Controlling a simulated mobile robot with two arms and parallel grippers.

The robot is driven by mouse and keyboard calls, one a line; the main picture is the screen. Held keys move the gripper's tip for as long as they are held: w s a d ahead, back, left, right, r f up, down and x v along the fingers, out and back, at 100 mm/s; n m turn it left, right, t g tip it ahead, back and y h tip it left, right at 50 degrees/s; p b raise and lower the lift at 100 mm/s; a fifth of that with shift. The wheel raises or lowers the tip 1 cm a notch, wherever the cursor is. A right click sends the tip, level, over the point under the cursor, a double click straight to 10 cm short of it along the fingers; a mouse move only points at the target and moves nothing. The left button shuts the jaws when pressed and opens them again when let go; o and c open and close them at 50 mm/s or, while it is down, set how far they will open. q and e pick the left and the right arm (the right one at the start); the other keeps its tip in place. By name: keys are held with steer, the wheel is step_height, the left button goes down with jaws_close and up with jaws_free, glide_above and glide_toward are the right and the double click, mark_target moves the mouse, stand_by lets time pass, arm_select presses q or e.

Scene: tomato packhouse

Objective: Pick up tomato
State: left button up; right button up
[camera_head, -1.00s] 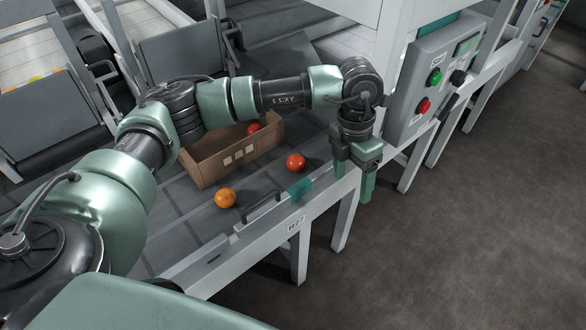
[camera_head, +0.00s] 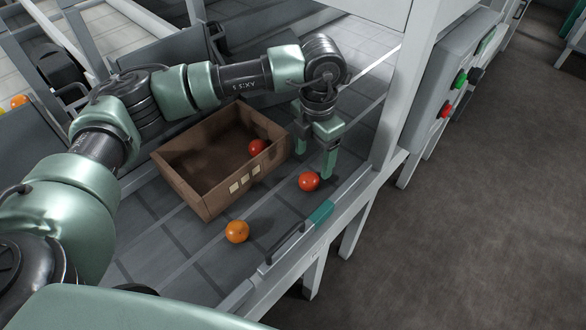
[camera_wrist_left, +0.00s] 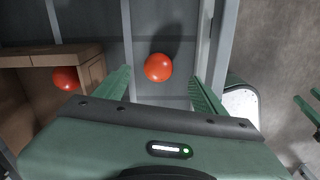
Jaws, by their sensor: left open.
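A red tomato (camera_head: 309,181) lies on the grey table surface, right of the box. It also shows in the left wrist view (camera_wrist_left: 158,67), between and ahead of my open fingers. An orange tomato (camera_head: 237,231) lies in front of the box. Another red tomato (camera_head: 258,147) is inside the brown box, and shows at the left of the wrist view (camera_wrist_left: 67,79). My left gripper (camera_head: 312,163) is open and empty, pointing down just behind the red tomato on the table, apart from it.
The open brown box (camera_head: 203,204) stands left of my left gripper. A dark handle (camera_head: 285,243) and a teal patch (camera_head: 321,212) are on the table's front edge. A post and a control box (camera_head: 440,90) with buttons stand to the right.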

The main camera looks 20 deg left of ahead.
mark_target(309, 175)
arm_select(q)
steer(key=shift+w+a+f, duration=0.1)
steer(key=shift+a+f, duration=0.1)
steer(key=shift+a, duration=0.1)
steer(key=shift+d+f+b, duration=0.15)
steer(key=shift+f+b, duration=0.2)
steer(key=shift+f, duration=1.15)
steer(key=f, duration=0.4)
steer(key=shift+s+f+b, duration=0.15)
steer(key=shift+s+b, duration=0.2)
steer(key=shift+b, duration=0.05)
steer(key=c, duration=1)
